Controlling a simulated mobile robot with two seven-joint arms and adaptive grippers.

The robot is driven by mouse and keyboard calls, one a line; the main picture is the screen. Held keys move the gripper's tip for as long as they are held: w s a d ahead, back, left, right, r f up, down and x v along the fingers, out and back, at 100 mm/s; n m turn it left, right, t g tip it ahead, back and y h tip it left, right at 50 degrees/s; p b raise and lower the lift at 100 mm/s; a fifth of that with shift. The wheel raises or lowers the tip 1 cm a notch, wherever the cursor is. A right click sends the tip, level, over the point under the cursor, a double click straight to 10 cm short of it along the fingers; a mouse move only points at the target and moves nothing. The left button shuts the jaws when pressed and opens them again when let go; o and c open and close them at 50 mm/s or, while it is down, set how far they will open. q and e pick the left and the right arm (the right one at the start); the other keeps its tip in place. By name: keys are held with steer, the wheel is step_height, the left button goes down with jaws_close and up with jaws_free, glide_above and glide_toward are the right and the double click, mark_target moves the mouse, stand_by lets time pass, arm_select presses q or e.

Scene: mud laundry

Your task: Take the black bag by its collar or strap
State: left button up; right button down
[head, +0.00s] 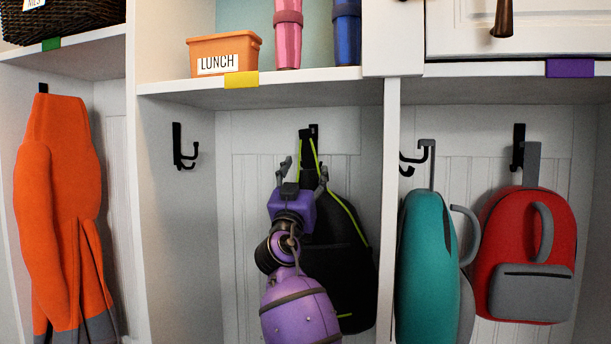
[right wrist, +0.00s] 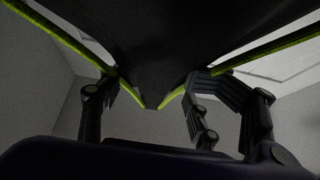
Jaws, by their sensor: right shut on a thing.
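The black bag (head: 342,250) with yellow-green edging hangs from a hook on the back wall of the middle cubby. Its narrow top part, the collar or strap (head: 307,150), runs up to the hook. My right gripper (head: 304,168) is raised in front of the bag, with one finger on each side of that narrow part. In the right wrist view the dark cloth of the bag (right wrist: 165,45) comes down to a point between the two fingers. The gripper is shut on it; the exact contact is partly hidden. My left gripper is not in view.
An orange jacket (head: 65,190) hangs at left. Teal (head: 428,265) and red (head: 530,235) backpacks hang in the right cubby. White dividers (head: 388,210) flank the bag. The shelf above holds an orange lunch bin (head: 222,54) and two bottles. An empty hook (head: 184,147) is left of the bag.

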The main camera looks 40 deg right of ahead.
steer(key=shift+s+a, duration=0.95)
steer(key=shift+s, duration=0.05)
steer(key=shift+s+a+p, duration=0.3)
steer(key=shift+s+a, duration=0.3)
steer(key=shift+a, duration=0.05)
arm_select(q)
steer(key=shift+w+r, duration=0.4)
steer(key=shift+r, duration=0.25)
arm_select(e)
steer(key=shift+s+a+f, duration=0.1)
steer(key=shift+s+a, duration=0.7)
steer(key=shift+a, duration=0.3)
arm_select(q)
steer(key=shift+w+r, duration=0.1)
arm_select(e)
steer(key=shift+r, duration=0.2)
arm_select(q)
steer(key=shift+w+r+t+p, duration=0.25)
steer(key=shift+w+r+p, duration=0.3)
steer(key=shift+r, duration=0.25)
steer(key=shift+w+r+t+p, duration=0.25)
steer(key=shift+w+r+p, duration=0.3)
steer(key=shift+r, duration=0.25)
arm_select(e)
steer(key=shift+r, duration=2.9)
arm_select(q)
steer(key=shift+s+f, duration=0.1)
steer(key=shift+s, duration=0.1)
arm_select(e)
steer(key=shift+r, duration=0.15)
